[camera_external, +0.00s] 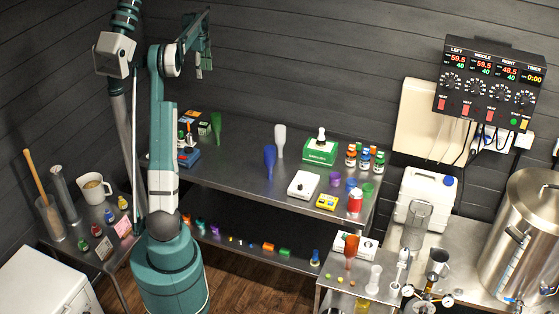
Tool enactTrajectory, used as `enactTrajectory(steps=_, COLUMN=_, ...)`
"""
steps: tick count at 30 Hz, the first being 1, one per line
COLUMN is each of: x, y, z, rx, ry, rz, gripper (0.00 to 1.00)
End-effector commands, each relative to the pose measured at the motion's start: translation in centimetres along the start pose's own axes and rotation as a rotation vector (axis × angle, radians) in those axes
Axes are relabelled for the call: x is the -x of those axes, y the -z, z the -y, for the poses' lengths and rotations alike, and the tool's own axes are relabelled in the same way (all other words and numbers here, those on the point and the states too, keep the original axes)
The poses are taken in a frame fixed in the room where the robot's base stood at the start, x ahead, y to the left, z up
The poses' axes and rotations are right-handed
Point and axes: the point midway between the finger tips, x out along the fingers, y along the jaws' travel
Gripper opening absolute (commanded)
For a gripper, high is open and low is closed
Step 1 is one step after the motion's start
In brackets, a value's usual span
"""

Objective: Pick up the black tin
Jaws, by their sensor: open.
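My arm rises at the left, and its end with my gripper (204,66) is high above the back left of the steel table, near the dark wall. My gripper is small and dark here. It is open, with nothing seen in it and well apart from the objects below. I cannot clearly make out a black tin. A small dark box-like item (204,129) stands at the back left of the table, beside a green bottle shape, and may be it. My arm hides part of the table's left end.
The steel table (235,160) holds green, blue and white bottle shapes, a green box (320,151), a white scale (302,185) and a red-and-white can (355,202). A lower shelf has several small coloured items. A large steel pot (525,225) stands at the right.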

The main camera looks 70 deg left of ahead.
Motion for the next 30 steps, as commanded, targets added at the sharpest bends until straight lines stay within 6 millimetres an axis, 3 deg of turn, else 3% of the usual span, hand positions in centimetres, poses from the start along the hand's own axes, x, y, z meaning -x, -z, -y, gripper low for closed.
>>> enactTrajectory(steps=6, x=-1.4, y=-3.6, z=0.6, rx=-0.015, ry=-0.016, rz=-0.004, gripper=0.51)
enactTrajectory(steps=16, x=-7.7, y=-3.3, z=0.4, rx=-0.018, ry=-0.016, rz=-0.004, gripper=0.51)
enactTrajectory(steps=20, x=-11.4, y=-3.3, z=0.4, rx=-0.018, ry=-0.016, rz=-0.004, gripper=0.51)
enactTrajectory(steps=30, x=-24.3, y=-3.2, z=0.2, rx=-0.018, ry=-0.016, rz=-0.004, gripper=0.51)
